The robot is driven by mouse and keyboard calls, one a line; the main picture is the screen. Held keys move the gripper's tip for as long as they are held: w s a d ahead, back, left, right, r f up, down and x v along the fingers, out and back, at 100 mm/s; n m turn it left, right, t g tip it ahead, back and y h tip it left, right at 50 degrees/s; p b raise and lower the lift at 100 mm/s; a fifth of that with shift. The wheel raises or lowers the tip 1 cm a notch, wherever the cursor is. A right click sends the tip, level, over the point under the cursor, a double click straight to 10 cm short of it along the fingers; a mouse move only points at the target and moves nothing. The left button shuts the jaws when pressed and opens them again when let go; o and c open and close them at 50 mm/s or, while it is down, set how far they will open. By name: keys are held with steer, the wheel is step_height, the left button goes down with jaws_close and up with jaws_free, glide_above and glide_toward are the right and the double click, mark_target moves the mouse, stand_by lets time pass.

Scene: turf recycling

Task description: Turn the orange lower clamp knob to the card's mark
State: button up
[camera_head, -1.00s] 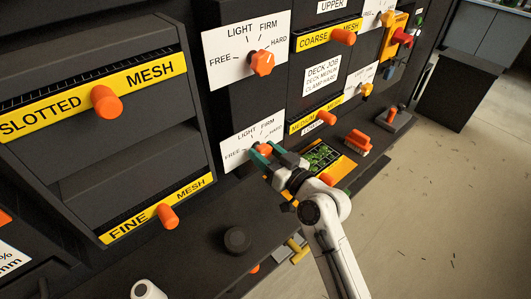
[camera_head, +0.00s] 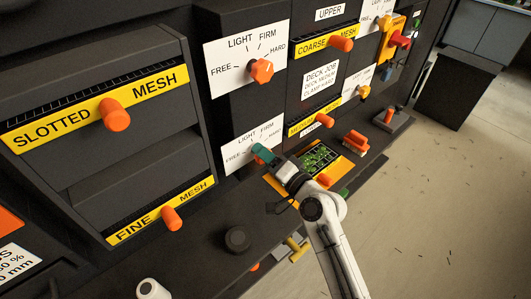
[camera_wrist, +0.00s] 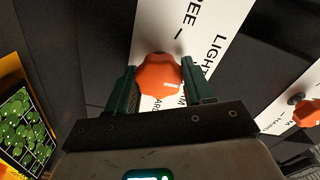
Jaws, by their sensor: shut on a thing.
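The orange lower clamp knob (camera_wrist: 156,74) sits between the two green fingers of my gripper (camera_wrist: 160,80) in the wrist view. The fingers are shut on it from both sides. The knob's white pointer line faces the FIRM and HARD end of its dial plate (camera_wrist: 207,22); the fingers partly cover those words. The job card (camera_head: 321,81) reads DECK JOB, DECK MEDIUM, CLAMP HARD.
The upper clamp knob (camera_head: 261,70) is above, on a similar dial. An orange tray with a green-dotted screen (camera_head: 318,158) lies right of my gripper. An orange brush (camera_head: 355,142) and a dark round knob (camera_head: 237,240) are on the ledge. Open floor lies to the right.

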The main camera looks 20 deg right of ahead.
steer(key=m, duration=0.1)
steer(key=m+p, duration=0.1)
steer(key=m, duration=0.1)
steer(key=m+p, duration=0.1)
steer(key=shift+w+d+r+m, duration=0.1)
steer(key=shift+d+r+m, duration=0.1)
steer(key=shift+r+m, duration=0.1)
steer(key=m+p, duration=0.1)
steer(key=m, duration=0.2)
steer(key=shift+f+m+p, duration=0.15)
steer(key=shift+m+p, duration=0.25)
steer(key=m+p, duration=0.2)
steer(key=m, duration=0.3)
steer(key=shift+f+p, duration=0.2)
steer(key=shift+p, duration=0.15)
steer(key=shift+f+m, duration=0.15)
steer(key=shift+m, duration=0.75)
steer(key=shift+f, duration=0.1)
steer(key=o, duration=0.8)
steer(key=shift+d, duration=0.1)
steer(key=shift+o, duration=1)
steer(key=shift+p, duration=0.3)
steer(key=shift+a, duration=0.2)
steer(key=b+v, duration=0.2)
steer(key=v, duration=0.9)
